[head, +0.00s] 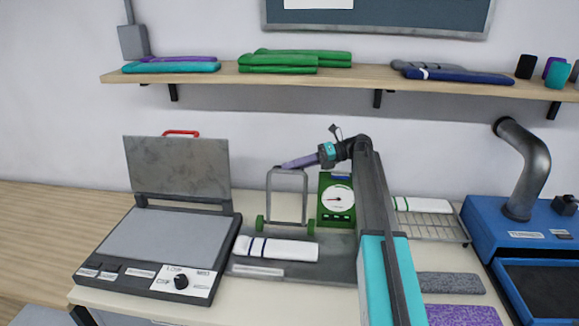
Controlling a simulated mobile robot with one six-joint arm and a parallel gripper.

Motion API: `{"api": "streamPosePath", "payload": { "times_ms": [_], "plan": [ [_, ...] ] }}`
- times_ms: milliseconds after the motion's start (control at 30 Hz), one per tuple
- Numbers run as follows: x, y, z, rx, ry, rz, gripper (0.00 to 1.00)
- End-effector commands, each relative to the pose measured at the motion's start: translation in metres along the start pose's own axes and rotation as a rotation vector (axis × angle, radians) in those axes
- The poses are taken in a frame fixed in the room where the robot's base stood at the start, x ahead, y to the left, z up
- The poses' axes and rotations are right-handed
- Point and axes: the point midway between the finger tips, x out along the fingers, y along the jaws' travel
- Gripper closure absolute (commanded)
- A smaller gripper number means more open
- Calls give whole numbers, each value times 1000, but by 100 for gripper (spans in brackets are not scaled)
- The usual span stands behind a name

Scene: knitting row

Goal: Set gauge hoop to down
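The gauge hoop (287,171) is a grey metal frame standing upright between green hinge blocks (260,223) on a grey base plate (330,266). A white roll with dark stripes (277,249) lies on the plate in front of the hoop. My gripper (281,166) is at the hoop's top bar, reaching in from the right with a purple end part. I cannot tell whether it touches the bar, or whether its fingers are open or shut.
A green dial gauge (337,201) stands right behind the hoop, close to my arm. A press with a raised lid (178,167) is at left. A wire rack (436,228), grey and purple swatches (460,314) and a blue machine (500,238) are at right. A shelf (385,80) holds folded knits above.

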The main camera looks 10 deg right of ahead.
Motion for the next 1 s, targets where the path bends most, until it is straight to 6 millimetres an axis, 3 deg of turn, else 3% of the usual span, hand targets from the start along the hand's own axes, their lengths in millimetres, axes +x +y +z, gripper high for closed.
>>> {"api": "streamPosePath", "payload": {
  "times_ms": [433,567,1000],
  "plan": [
    [10,0,0,0,1,1,82],
    [10,0,0,0,1,1,100],
    [14,1,1,-11,4,1,100]
  ]
}}
